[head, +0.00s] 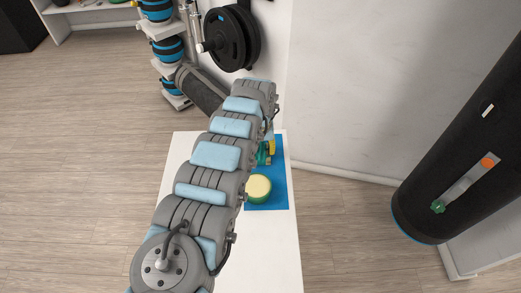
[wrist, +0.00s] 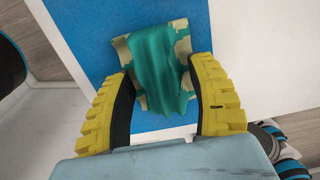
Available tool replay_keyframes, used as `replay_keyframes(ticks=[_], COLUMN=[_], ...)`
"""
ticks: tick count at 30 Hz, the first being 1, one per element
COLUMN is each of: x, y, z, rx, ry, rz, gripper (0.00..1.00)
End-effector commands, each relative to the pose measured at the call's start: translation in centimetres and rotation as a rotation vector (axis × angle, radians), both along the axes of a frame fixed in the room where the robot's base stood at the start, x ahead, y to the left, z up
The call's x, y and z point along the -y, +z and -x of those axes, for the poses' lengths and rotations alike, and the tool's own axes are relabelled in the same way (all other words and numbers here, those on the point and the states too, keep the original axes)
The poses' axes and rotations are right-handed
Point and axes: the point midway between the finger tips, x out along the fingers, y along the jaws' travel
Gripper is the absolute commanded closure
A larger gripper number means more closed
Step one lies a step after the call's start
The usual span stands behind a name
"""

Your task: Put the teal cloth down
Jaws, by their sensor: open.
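The teal cloth (wrist: 160,65) lies crumpled over a beige, blocky-edged thing (wrist: 122,47) on a blue mat (wrist: 80,25) in the wrist view. My gripper (wrist: 155,75) is open, with one yellow finger on each side of the cloth's near part. I cannot tell whether the fingers touch it. In the head view my arm hides most of this spot. Only a bit of teal (head: 263,155) and a bit of my yellow gripper (head: 271,146) show beside the arm, over the blue mat (head: 280,180).
A green round thing with a pale yellow top (head: 259,188) stands on the mat, nearer than the cloth. The white table (head: 270,245) is bare in front. A black cylinder (head: 450,150) hangs at the right.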

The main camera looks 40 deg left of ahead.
Motion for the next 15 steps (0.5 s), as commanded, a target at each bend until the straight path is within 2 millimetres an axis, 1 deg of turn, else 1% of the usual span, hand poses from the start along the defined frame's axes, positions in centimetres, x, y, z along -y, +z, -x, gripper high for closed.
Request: replay_keyframes(ticks=[4, 6, 9, 15], x=[-0.1, -0.1, -0.2, 0.1], y=[-0.8, 1.1, 2.7, 4.3], z=[0.0, -0.1, -0.1, 0.2], rx=[0.002, 0.001, 0.002, -0.001], ry=[0.001, 0.000, 0.000, 0.000], rz=[-0.001, -0.003, -0.005, -0.002], gripper=[0.43, 0.43, 0.43, 0.43])
